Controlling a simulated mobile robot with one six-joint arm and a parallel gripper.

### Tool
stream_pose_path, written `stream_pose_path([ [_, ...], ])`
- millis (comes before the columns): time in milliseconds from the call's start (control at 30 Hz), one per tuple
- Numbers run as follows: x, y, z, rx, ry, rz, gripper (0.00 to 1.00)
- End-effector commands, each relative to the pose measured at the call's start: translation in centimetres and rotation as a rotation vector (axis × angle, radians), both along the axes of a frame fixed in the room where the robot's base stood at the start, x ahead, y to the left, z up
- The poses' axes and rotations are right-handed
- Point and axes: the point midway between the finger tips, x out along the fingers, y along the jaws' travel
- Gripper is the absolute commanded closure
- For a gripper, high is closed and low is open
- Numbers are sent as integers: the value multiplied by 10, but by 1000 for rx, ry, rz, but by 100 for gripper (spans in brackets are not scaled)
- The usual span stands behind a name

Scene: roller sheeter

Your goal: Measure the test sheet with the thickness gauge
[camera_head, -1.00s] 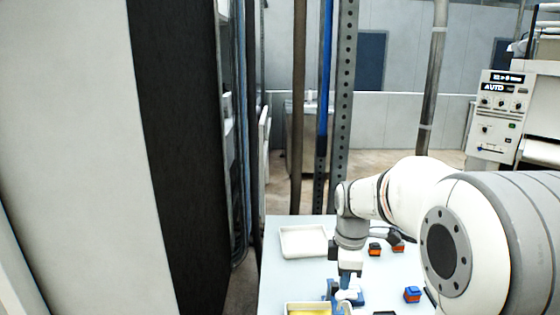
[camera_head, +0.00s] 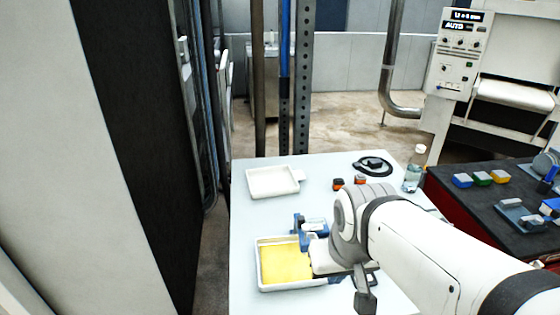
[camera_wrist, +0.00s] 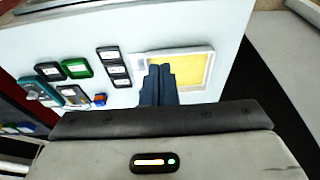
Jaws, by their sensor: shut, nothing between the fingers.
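A flat yellow sheet (camera_head: 285,263) lies in a white tray (camera_head: 262,286) at the front of the pale table in the head view. The sheet (camera_wrist: 188,68) and tray (camera_wrist: 212,65) also show in the wrist view.
An empty white tray (camera_head: 272,181), small orange and dark blocks (camera_head: 360,180), a black coil (camera_head: 373,166) and a clear bottle (camera_head: 413,170) stand farther back. Several dark labelled boxes (camera_wrist: 110,60) lie beside the tray. A dark table (camera_head: 490,205) with coloured blocks is at right.

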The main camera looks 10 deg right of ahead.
Motion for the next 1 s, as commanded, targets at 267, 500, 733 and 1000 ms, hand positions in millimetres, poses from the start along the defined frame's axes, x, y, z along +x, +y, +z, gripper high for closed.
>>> stream_pose_path([
  [267, 0, 0, 0, -1, 0, 2, 100],
  [500, 0, 0, 0, -1, 0, 3, 100],
  [733, 0, 0, 0, -1, 0, 3, 100],
  [1000, 30, 0, 13, 0, 35, 3, 78],
])
